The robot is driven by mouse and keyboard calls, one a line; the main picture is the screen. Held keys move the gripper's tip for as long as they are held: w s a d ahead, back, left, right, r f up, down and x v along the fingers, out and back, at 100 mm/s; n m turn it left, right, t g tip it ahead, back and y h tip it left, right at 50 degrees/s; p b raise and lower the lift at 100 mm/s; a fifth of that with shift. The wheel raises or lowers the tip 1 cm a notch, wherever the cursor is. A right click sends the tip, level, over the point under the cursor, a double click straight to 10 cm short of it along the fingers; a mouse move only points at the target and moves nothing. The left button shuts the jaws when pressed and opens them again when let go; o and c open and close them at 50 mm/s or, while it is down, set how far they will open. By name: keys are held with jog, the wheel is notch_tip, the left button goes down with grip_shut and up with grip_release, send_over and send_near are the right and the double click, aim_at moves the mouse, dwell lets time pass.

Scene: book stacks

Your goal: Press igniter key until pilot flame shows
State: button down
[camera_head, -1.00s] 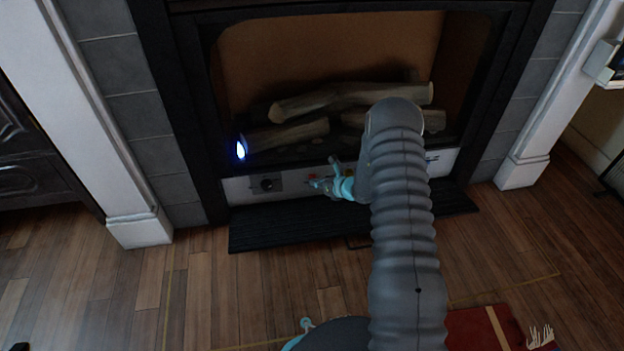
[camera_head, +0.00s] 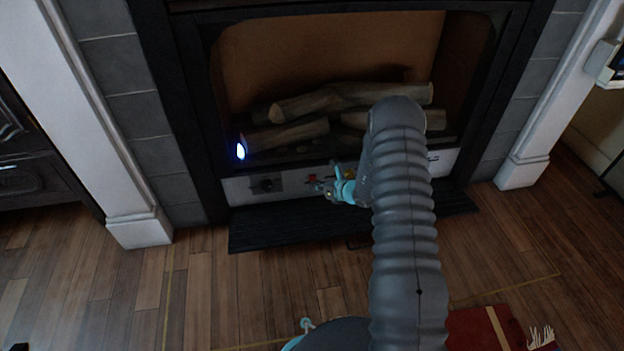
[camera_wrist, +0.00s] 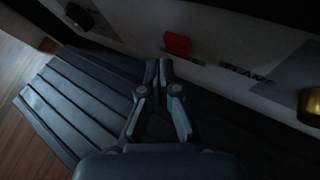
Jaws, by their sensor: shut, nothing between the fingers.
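The red igniter key (camera_wrist: 177,44) sticks out of the pale control panel in the wrist view; in the head view it is a small red spot (camera_head: 312,177). My gripper (camera_wrist: 159,66) is shut and empty, its fingertips just below and left of the key. I cannot tell whether they touch it. In the head view my gripper (camera_head: 321,187) is in front of the panel, partly behind my arm. A blue-white pilot flame (camera_head: 240,151) burns at the left front of the firebox.
A black knob (camera_head: 267,184) is on the panel's left, and a brass knob (camera_wrist: 312,105) is at the right in the wrist view. Logs (camera_head: 290,134) lie in the firebox. A dark ribbed hearth plate (camera_head: 285,225) lies below the panel. Wooden floor in front is mostly clear.

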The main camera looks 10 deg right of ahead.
jog(key=shift+s, duration=2.5)
